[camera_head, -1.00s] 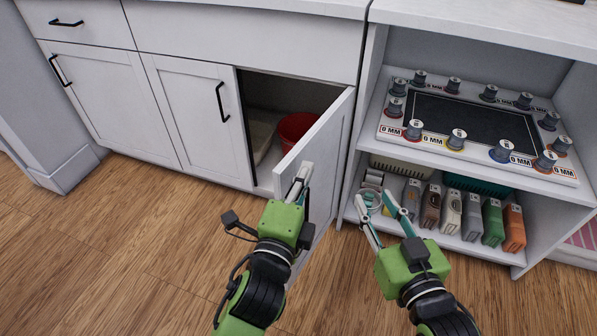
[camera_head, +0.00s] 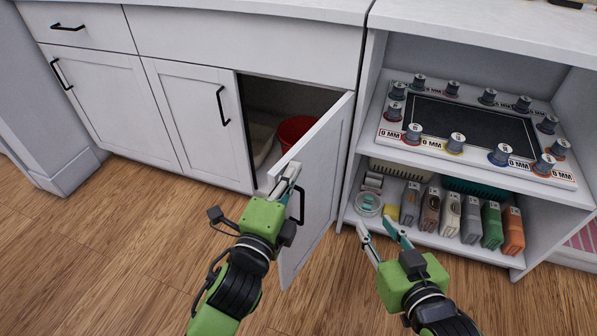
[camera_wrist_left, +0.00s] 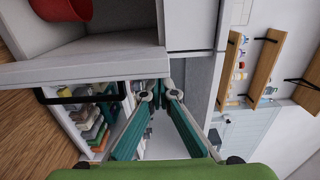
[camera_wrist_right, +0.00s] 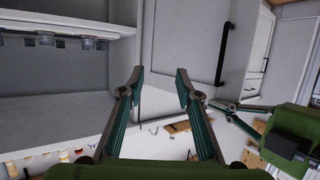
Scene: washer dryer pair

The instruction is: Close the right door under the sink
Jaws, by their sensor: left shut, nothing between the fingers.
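The right door under the sink (camera_head: 325,165) is a white panel standing open, hinged on its right side, with its free edge toward me. Its black handle (camera_head: 300,205) is on the outer face, which faces right. My left gripper (camera_head: 293,170) is shut and empty, with its tips at the upper part of the free edge. In the left wrist view the door's edge (camera_wrist_left: 90,67) lies right by the fingertips (camera_wrist_left: 160,92); I cannot tell whether they touch. My right gripper (camera_head: 376,228) is open and empty, right of the door and apart from it; its fingers also show in the right wrist view (camera_wrist_right: 159,75).
A red bucket (camera_head: 296,130) stands inside the open cabinet. The closed left door (camera_head: 195,120) is beside it. Wooden floor (camera_head: 130,250) in front is clear.

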